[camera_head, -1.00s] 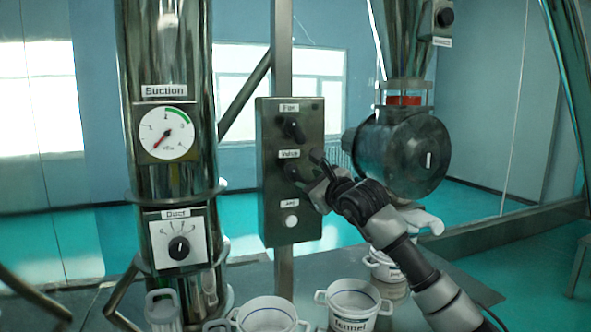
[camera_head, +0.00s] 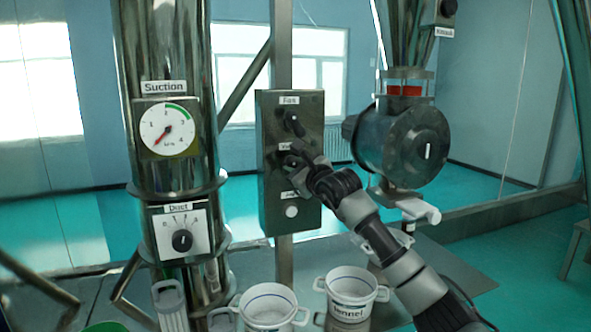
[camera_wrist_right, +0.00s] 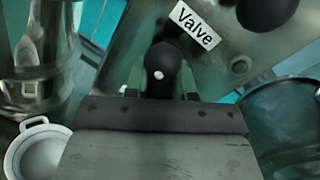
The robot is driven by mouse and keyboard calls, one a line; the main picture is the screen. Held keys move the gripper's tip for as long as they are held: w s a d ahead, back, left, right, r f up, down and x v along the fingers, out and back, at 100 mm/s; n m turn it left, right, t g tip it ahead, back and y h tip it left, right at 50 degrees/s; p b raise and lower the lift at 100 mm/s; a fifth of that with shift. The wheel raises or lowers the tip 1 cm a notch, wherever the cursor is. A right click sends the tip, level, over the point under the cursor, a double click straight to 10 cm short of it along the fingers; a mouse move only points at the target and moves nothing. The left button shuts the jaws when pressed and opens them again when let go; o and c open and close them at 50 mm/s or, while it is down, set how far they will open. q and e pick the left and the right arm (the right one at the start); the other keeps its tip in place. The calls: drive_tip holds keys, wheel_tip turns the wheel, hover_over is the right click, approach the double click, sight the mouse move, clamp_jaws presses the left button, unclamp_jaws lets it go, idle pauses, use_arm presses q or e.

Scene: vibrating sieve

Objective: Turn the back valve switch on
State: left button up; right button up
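The dark control box (camera_head: 270,190) stands on a post in the middle of the head view. Its Valve label (camera_head: 286,147) is partly covered by my right gripper (camera_head: 308,160), which is at the valve switch on the box front. In the right wrist view the black valve switch (camera_wrist_right: 162,70) with a white dot sits below the Valve label (camera_wrist_right: 194,25), between the two fingers of my right gripper (camera_wrist_right: 160,92). The fingers lie close on both sides of it; whether they grip it is not clear. My left gripper is not in view.
A fan switch (camera_head: 294,122) sits just above on the same box, and a pale round button (camera_head: 291,211) below. A steel column with a gauge (camera_head: 167,129) and a Duct dial (camera_head: 182,240) stands left. White pots (camera_head: 268,306) are below.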

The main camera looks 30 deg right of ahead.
drive_tip(key=shift+c, duration=1.4)
drive_tip(key=shift+f+m+b, duration=0.15)
drive_tip(key=shift+m+b, duration=0.15)
drive_tip(key=shift+b, duration=0.35)
drive_tip(key=m+t+b, duration=0.1)
drive_tip(key=m+b, duration=0.4)
drive_tip(key=b, duration=0.2)
drive_tip(key=shift+f+b, duration=0.15)
drive_tip(key=shift+b, duration=0.25)
drive_tip(key=m+h+b, duration=0.1)
drive_tip(key=m, duration=0.2)
drive_tip(key=shift+t+b, duration=0.4)
drive_tip(key=shift+r+m+h+b, duration=0.15)
drive_tip(key=shift+m+h+b, duration=0.15)
drive_tip(key=shift+m, duration=0.75)
drive_tip(key=shift+r+m+h+b, duration=0.1)
drive_tip(key=shift+m+h+b, duration=0.2)
drive_tip(key=shift+m, duration=1.05)
drive_tip(key=o, duration=0.9)
